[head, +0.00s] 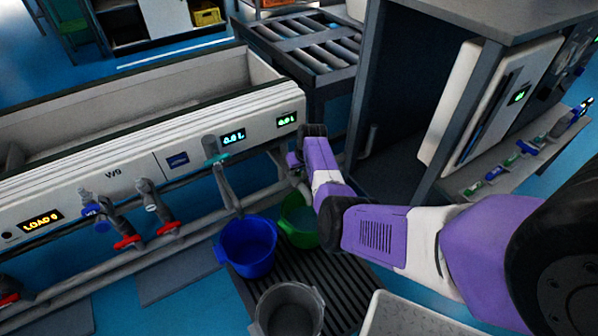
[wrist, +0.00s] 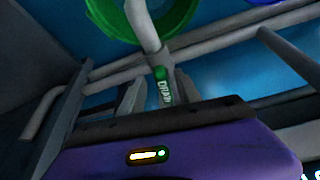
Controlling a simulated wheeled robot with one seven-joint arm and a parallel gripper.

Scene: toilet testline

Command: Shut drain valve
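The drain valve (wrist: 163,90), a grey fitting with a green mark and the word DRAIN, shows in the middle of the wrist view. A grey pipe runs up from it to a green bucket (wrist: 113,22). My gripper (wrist: 158,92) is open, with one grey finger on each side of the labelled part. A gap shows between the fingers and that part, but I cannot tell how deep it sits between them. In the head view my gripper (head: 294,160) is at the right end of the trough and hides the valve. The green bucket (head: 301,222) stands just below.
A blue bucket (head: 247,250) and a grey bucket (head: 287,308) stand on or beside the dark floor grate (head: 335,290). Red-handled valves (head: 128,242) are on the left of the trough front (head: 110,180). A dark cabinet (head: 400,110) stands close on the right. Grey pipes run around the valve.

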